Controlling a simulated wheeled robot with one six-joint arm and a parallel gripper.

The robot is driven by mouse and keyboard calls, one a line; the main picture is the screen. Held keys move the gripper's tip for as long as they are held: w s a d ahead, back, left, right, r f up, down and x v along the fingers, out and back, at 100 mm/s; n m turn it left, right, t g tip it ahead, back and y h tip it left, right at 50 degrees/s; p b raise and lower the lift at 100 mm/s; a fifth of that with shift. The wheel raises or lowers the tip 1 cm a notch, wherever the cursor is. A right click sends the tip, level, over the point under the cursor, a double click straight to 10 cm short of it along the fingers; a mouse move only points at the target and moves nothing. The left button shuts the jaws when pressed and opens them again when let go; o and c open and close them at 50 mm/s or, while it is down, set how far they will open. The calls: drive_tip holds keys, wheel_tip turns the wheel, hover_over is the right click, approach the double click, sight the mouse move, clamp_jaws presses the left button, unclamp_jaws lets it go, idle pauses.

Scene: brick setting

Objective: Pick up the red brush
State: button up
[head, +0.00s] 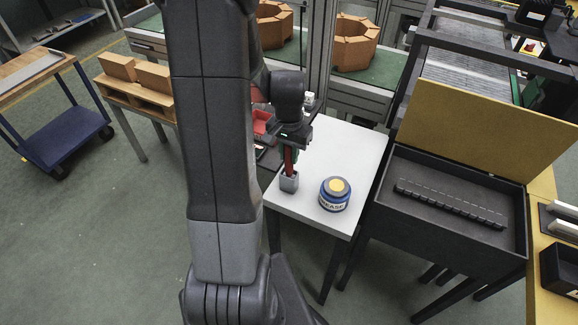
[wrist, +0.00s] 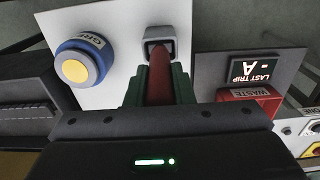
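The red brush (head: 288,158) stands upright with its lower end in a small grey holder (head: 289,183) on the white table. In the wrist view its red handle (wrist: 160,78) runs between my green fingers toward the holder (wrist: 158,47). My gripper (head: 290,146) is over the holder, and its fingers (wrist: 160,88) lie close against both sides of the handle and look shut on it. The brush's lower end is hidden inside the holder.
A blue grease tin (head: 334,196) with a yellow lid stands right of the holder on the white table (head: 310,215). A red waste bin (wrist: 248,106) and a "LAST TRIP A" sign (wrist: 250,69) are beside it. A dark open box (head: 455,225) stands at right.

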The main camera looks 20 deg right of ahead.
clamp_jaws()
